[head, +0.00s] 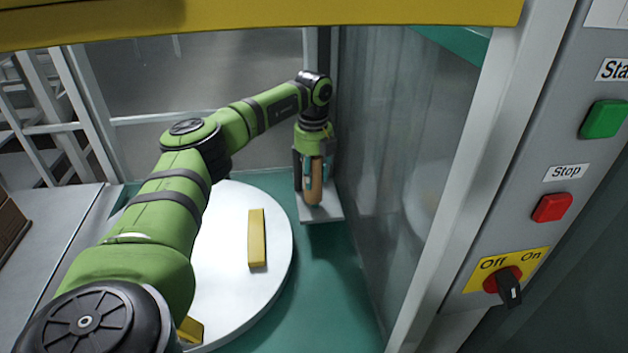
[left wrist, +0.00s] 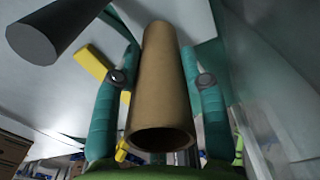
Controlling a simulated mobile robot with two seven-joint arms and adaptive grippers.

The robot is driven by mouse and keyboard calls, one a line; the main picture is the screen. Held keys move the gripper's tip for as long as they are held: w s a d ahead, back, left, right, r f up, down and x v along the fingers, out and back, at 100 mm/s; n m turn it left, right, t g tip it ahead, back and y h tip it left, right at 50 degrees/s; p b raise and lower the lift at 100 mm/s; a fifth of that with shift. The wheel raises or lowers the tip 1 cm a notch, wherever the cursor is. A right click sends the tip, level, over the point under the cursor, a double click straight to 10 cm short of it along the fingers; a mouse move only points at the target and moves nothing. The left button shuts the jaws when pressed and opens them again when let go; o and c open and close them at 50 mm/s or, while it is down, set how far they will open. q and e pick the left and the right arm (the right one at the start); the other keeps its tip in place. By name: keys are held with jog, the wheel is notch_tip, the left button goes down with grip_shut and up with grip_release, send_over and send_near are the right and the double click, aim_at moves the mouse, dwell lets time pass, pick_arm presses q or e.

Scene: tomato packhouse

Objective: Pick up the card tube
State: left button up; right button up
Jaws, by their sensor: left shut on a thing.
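The card tube (head: 313,188) is a brown hollow cylinder. It stands near upright at a small grey plate (head: 322,212) beside the white turntable; I cannot tell whether its lower end touches the plate. My left gripper (head: 311,180) comes down over it from above, with its fingers on both sides of the tube. In the left wrist view the tube (left wrist: 162,85) lies between the two teal fingers, its open end toward the camera. The left gripper is shut on it. My right gripper is not in view.
The white round turntable (head: 270,225) carries a yellow block (head: 257,238), and another yellow block (head: 190,329) is partly hidden by my arm. A clear panel (head: 385,150) stands close right of the gripper. A control post with a green button (head: 604,119) is at the right.

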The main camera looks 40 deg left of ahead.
pick_arm(q)
notch_tip(320, 180, up, 8)
jog(key=shift+r+p, duration=0.25)
jog(key=shift+p, duration=0.2)
jog(key=s+a+r+p, duration=0.1)
jog(key=s+a+r, duration=0.1)
jog(key=s+a, duration=1)
jog(key=s, duration=0.3)
jog(key=shift+s, duration=0.15)
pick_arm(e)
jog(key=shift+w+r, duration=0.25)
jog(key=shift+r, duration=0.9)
pick_arm(q)
jog(key=shift+a+f, duration=0.1)
